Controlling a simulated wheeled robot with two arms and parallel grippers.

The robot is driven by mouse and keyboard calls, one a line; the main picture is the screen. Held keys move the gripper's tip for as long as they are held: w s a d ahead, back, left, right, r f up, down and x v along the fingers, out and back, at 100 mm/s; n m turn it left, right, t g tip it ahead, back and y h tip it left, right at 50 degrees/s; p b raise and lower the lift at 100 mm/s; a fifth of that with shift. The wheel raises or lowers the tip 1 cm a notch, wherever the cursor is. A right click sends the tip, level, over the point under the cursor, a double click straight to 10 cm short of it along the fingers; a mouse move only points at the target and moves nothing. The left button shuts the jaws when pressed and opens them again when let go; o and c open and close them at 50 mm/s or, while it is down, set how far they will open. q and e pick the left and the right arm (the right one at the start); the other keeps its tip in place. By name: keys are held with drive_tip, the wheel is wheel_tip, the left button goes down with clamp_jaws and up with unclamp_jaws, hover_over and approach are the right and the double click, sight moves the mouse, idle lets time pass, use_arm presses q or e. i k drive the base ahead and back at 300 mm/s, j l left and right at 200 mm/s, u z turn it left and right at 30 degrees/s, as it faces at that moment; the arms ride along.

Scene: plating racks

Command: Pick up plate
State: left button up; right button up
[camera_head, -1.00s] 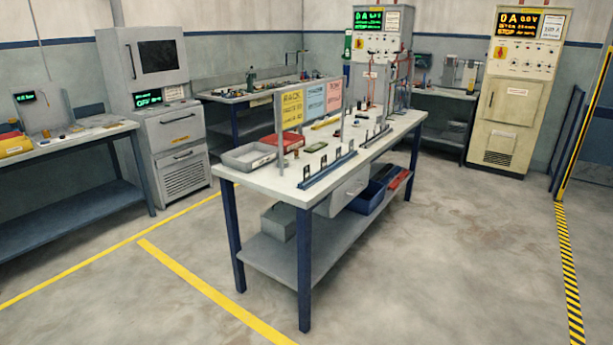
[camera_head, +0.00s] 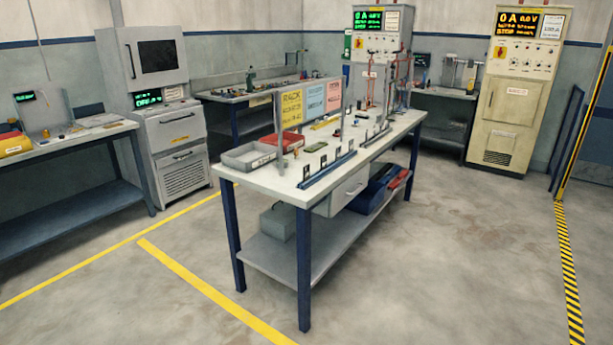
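No gripper of mine shows in the head view. The central workbench (camera_head: 262,185) has a pale top and dark blue legs. Small dark plate-like pieces (camera_head: 306,172) stand in a row along a blue rail (camera_head: 328,170) near its front edge. More small pieces lie behind them, too small to tell apart. I cannot tell which piece is the plate.
A grey tray (camera_head: 247,164) and a red tray (camera_head: 292,140) sit on the bench's left end. Yellow, blue and pink signs (camera_head: 291,107) stand behind. A blue bin (camera_head: 373,197) is on the lower shelf. Floor (camera_head: 450,270) in front and right is clear.

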sight(305, 174)
drive_tip(key=i+j+u, duration=0.25)
drive_tip(key=i, duration=0.95)
drive_tip(key=i+j+u, duration=0.25)
drive_tip(key=i, duration=0.95)
drive_tip(key=l, duration=0.15)
